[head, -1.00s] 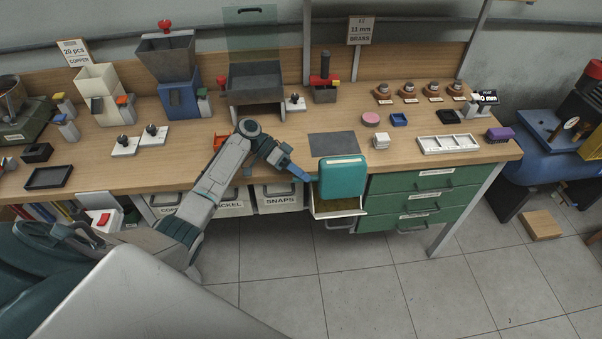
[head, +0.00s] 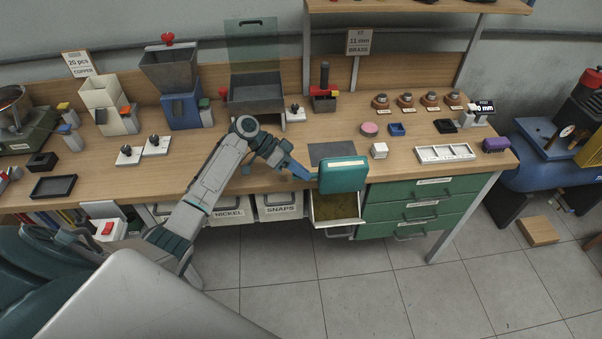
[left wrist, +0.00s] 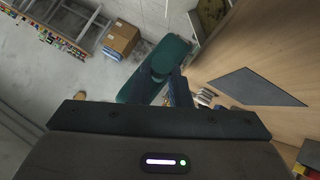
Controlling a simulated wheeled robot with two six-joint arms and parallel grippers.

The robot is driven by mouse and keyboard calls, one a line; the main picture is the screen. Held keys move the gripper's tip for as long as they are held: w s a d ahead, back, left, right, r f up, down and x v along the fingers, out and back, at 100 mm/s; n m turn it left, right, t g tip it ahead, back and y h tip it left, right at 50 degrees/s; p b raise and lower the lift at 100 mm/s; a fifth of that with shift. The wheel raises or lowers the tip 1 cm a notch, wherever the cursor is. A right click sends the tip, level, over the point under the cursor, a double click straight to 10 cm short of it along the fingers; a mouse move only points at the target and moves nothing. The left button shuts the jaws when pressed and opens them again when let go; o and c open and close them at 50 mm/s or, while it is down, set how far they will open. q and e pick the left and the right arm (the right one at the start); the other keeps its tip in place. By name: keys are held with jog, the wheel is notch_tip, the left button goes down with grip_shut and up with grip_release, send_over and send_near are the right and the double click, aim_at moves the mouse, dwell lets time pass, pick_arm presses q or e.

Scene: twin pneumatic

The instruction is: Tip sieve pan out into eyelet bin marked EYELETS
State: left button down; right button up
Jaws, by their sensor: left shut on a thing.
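A teal, rounded-square pan (head: 343,177) with a pale strip near its upper edge is at the table's front edge, its broad side turned toward the head camera. My left gripper (head: 306,175) is shut on it at its left side. The pan also shows in the left wrist view (left wrist: 143,88), partly behind the gripper (left wrist: 180,95). Just below the pan, an open white-rimmed bin (head: 338,224) sticks out from under the table; its inside looks brownish. No EYELETS lettering is readable on it. The pan's inside is hidden. My right gripper is not in view.
Bins marked NICKEL (head: 229,213) and SNAPS (head: 281,208) stand left of the open bin. Green drawers (head: 412,211) are to its right. A dark mat (head: 331,152) lies behind the pan, with a white cube (head: 379,150) nearby. The floor in front is clear.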

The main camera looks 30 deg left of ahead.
pick_arm(q)
jog(key=shift+s+m+t+y+b, duration=0.1)
jog(key=shift+m+t+y+b, duration=0.6)
jog(key=shift+t+y, duration=0.15)
jog(key=m+t+y+b, duration=0.1)
jog(key=m+t+b, duration=0.1)
jog(key=t+b, duration=0.1)
jog(key=r+m+t+y+b, duration=0.1)
jog(key=m+t+y+b, duration=0.1)
jog(key=b, duration=0.4)
jog(key=shift+r+t+y, duration=0.1)
jog(key=shift+t+y, duration=0.15)
jog(key=shift+t, duration=0.3)
jog(key=m+t+b, duration=0.1)
jog(key=t+b, duration=0.1)
jog(key=b, duration=0.1)
jog(key=shift+r+m+y+b, duration=0.25)
jog(key=shift+m+y+b, duration=0.05)
jog(key=shift+m, duration=0.1)
jog(key=shift+r+m+t+b, duration=0.3)
jog(key=shift+r+b, duration=0.05)
jog(key=shift+r, duration=0.15)
